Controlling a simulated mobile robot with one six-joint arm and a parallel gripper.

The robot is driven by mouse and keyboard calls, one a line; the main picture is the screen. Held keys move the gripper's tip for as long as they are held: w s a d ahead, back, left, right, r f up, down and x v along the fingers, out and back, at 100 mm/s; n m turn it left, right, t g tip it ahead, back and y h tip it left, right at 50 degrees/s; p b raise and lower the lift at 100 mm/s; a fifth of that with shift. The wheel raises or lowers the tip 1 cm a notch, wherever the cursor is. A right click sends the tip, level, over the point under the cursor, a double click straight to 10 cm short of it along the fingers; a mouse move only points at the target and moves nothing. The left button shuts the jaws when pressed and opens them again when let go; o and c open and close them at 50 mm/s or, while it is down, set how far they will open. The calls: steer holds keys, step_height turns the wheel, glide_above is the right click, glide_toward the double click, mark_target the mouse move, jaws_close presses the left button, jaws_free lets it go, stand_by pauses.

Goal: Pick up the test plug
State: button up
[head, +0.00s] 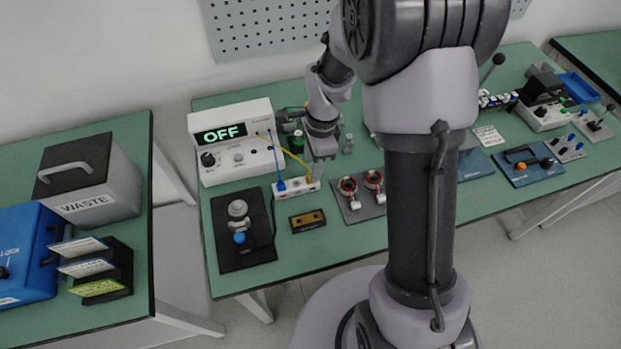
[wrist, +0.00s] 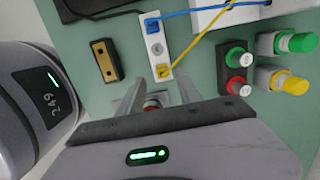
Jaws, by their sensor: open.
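Two plugs sit in a white strip, which shows in the head view (head: 296,187) and in the wrist view (wrist: 155,42). A blue plug (head: 281,186) is at its left end, and a yellow plug (head: 308,179) is at its right end. Each has a cable of its own colour. The frames do not show which one is the test plug. My gripper (head: 322,156) is over the strip's right end.
The white tester (head: 237,141) reads OFF behind the strip. Red ring parts on a grey plate (head: 358,197) are to the right. Red and green capped pieces (wrist: 237,72) stand right of the strip in the wrist view.

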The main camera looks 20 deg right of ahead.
step_height(320, 180, down, 5)
steer(key=shift+w+r+b, duration=0.15)
steer(key=shift+r+b, duration=0.05)
steer(key=shift+b, duration=0.7)
steer(key=shift+r, duration=0.15)
steer(key=shift+c, duration=0.4)
jaws_close()
steer(key=shift+r+p, duration=0.4)
steer(key=shift+r, duration=0.15)
steer(key=r, duration=0.1)
steer(key=r+p, duration=0.1)
steer(key=shift+s+r+p, duration=0.3)
steer(key=shift+s+r, duration=0.1)
steer(key=s+r+p, duration=0.1)
steer(key=s, duration=1.4)
steer(key=shift+s, duration=0.15)
steer(key=shift+a+r+p, duration=0.1)
steer(key=shift+p, duration=0.2)
